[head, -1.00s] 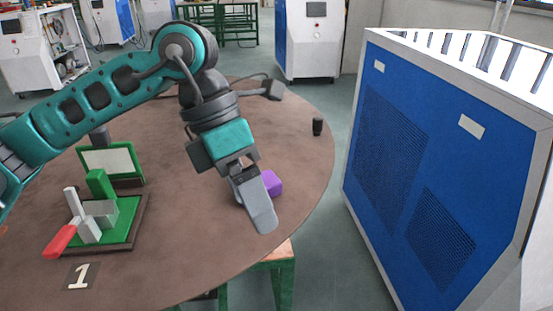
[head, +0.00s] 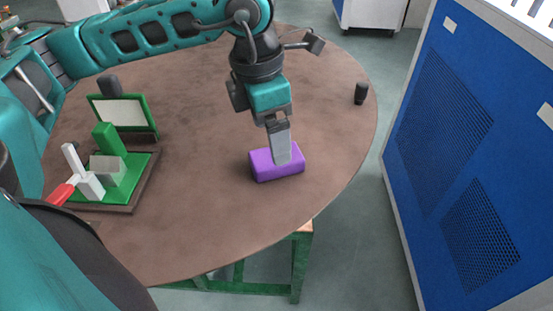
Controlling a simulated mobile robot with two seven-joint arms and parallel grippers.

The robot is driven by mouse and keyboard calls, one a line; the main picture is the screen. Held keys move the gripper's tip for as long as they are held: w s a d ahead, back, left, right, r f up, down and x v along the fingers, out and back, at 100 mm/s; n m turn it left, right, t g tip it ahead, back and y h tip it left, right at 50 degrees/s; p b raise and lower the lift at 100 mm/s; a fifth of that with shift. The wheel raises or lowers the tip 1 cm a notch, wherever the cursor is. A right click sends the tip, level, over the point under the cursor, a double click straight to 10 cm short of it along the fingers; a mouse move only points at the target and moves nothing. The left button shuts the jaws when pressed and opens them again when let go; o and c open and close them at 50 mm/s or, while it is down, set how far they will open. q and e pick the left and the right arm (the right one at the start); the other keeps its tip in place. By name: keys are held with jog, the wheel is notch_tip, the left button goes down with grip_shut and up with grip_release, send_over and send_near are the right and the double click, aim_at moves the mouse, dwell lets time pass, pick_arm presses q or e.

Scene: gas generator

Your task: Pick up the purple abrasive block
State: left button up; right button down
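The purple abrasive block (head: 263,170) lies on the brown round table (head: 210,215), near its right front edge. My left gripper (head: 281,150) points down at the block from above. One grey finger overlaps the middle of the block's top and its near upper edge. The other finger is mostly hidden behind it, so I cannot tell how wide the gap is or whether the fingers clasp the block. My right gripper is not in view.
A green fixture (head: 133,178) with grey blocks and a red handle (head: 61,192) stands on the left of the table, before a green-framed panel (head: 122,112). A small black cylinder (head: 361,93) stands near the right edge. A blue cabinet (head: 440,140) is beyond the table.

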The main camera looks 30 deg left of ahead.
pick_arm(q)
jog(key=shift+w+d+f, duration=0.15)
jog(key=shift+f, duration=1.2)
jog(key=shift+w+d+f, duration=0.15)
jog(key=shift+f, duration=1.15)
jog(key=c, duration=1.2)
jog(key=shift+o, duration=0.2)
jog(key=shift+r, duration=0.1)
notch_tip(320, 180, up, 20)
jog(key=shift+p, duration=0.7)
jog(key=o, duration=0.6)
jog(key=shift+c, duration=0.2)
jog(key=c, duration=0.4)
jog(key=shift+c, duration=0.2)
